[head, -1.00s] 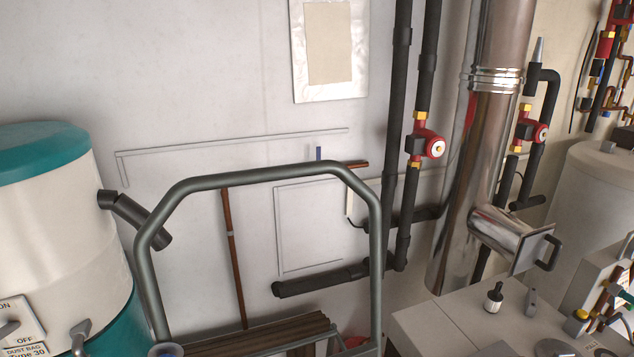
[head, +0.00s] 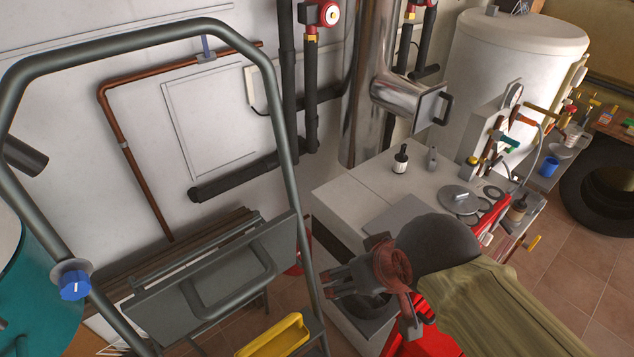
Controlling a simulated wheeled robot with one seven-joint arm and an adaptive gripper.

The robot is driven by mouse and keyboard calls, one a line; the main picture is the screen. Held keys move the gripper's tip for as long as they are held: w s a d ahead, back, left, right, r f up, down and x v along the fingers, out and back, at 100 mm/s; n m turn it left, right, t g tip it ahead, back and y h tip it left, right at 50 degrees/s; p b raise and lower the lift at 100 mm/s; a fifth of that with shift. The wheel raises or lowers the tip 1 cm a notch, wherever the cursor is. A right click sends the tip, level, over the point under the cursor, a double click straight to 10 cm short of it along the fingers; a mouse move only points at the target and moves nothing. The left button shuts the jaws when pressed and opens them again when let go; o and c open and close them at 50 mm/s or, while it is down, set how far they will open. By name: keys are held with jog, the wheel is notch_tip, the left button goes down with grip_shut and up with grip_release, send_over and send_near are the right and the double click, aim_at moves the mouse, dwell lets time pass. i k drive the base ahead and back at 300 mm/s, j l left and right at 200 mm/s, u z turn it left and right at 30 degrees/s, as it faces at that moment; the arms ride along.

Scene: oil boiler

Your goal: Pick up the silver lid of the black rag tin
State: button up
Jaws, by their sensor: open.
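A round silver lid (head: 460,198) with a small knob lies flat on the white boiler casing top, right of centre in the head view. My gripper (head: 367,301) is open, with its fingers spread, left of and nearer than the lid. It is apart from the lid. A dark round thing (head: 372,304) shows behind the fingers, partly hidden by them. I cannot tell whether it is the black rag tin.
A grey step ladder (head: 285,150) stands at the left with a yellow tray (head: 272,335). The casing top (head: 360,180) also carries a dropper bottle (head: 401,159) and dark rings (head: 491,192). A steel flue (head: 363,110) and a white tank (head: 510,60) stand behind.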

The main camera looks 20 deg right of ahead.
aim_at(457, 199)
jog(key=z, duration=1.5)
